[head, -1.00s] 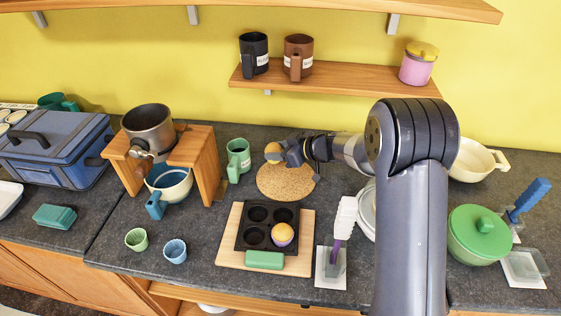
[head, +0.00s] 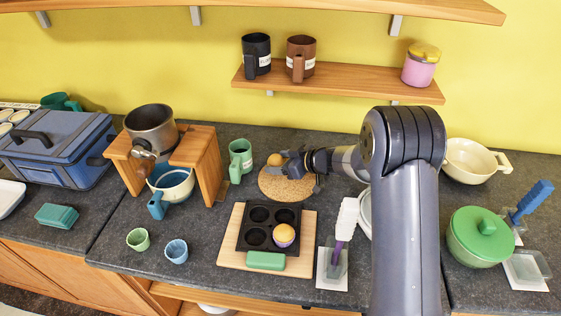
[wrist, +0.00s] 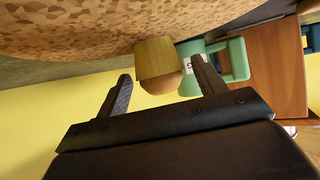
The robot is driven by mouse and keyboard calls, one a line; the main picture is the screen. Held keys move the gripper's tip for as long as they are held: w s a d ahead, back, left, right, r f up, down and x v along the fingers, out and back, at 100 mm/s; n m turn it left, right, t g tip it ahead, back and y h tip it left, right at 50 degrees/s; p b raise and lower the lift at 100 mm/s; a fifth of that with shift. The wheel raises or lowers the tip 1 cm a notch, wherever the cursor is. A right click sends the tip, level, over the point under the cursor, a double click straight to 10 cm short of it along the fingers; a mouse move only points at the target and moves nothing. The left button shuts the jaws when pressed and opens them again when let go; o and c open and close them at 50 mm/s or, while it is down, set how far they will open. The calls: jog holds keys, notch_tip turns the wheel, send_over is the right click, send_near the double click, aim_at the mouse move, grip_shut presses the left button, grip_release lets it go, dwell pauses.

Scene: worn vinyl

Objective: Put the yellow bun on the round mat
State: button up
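The yellow bun (head: 275,160), with a yellow base and golden-brown domed top, stands at the far part of the round cork mat (head: 284,188). In the wrist view the bun (wrist: 157,62) has its base against the mat (wrist: 100,28), which appears at the top of the picture. My gripper (head: 286,164) is low over the mat. In the wrist view its two fingers (wrist: 161,72) are spread on either side of the bun, with a gap visible on both sides.
A green mug (head: 240,160) stands left of the mat, near a wooden stand (head: 203,165). In front is a dark muffin tin (head: 257,235) on a board, holding a purple-cupped bun (head: 284,234).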

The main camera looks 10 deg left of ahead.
jog(key=shift+d+r, duration=0.25)
jog(key=shift+r, duration=0.05)
jog(key=v, duration=0.7)
jog(key=shift+s+b, duration=0.1)
jog(key=shift+b, duration=0.3)
